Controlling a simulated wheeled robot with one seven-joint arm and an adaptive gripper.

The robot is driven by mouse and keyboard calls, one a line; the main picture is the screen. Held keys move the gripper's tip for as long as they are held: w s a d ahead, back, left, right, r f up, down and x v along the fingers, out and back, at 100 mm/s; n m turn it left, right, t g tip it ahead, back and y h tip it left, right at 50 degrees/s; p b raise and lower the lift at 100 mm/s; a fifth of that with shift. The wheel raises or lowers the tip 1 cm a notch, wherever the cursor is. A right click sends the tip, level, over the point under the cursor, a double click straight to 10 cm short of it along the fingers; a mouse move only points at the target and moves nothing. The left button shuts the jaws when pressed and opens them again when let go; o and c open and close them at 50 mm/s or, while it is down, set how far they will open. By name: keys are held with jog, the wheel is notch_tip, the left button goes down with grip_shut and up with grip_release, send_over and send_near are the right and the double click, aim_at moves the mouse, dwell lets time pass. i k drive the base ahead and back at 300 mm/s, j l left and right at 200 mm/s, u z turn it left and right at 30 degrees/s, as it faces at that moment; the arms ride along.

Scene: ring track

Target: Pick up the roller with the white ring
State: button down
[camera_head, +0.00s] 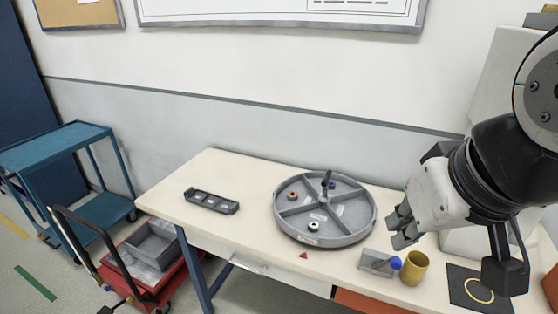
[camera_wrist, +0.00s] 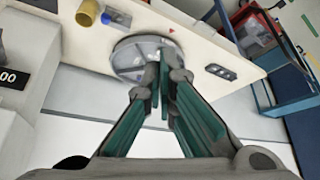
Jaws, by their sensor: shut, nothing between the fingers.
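A round grey tray (camera_head: 366,222) with divider walls stands on the table. A small roller with a white ring (camera_head: 314,226) sits in its front compartment. A roller with an orange-red ring (camera_head: 292,195) is in the left compartment, and a small blue piece (camera_head: 332,185) is at the back. My gripper (camera_head: 403,228) is shut and empty, in the air right of the tray. In the wrist view my gripper (camera_wrist: 165,72) covers part of the tray (camera_wrist: 125,58); the rollers are too small to tell there.
A dark slotted holder (camera_head: 211,201) lies on the table's left part. A yellow cup (camera_head: 414,268), a small grey stand with a blue-ended piece (camera_head: 378,263) and a black mat with a yellow ring (camera_head: 478,291) are at front right. A red triangle (camera_head: 303,255) marks the table.

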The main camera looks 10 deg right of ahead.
aim_at(313, 227)
jog(key=i+j+z, duration=0.1)
jog(key=i+j, duration=0.35)
jog(key=i+j+z, duration=0.15)
jog(key=i+j, duration=0.25)
jog(key=j, duration=0.25)
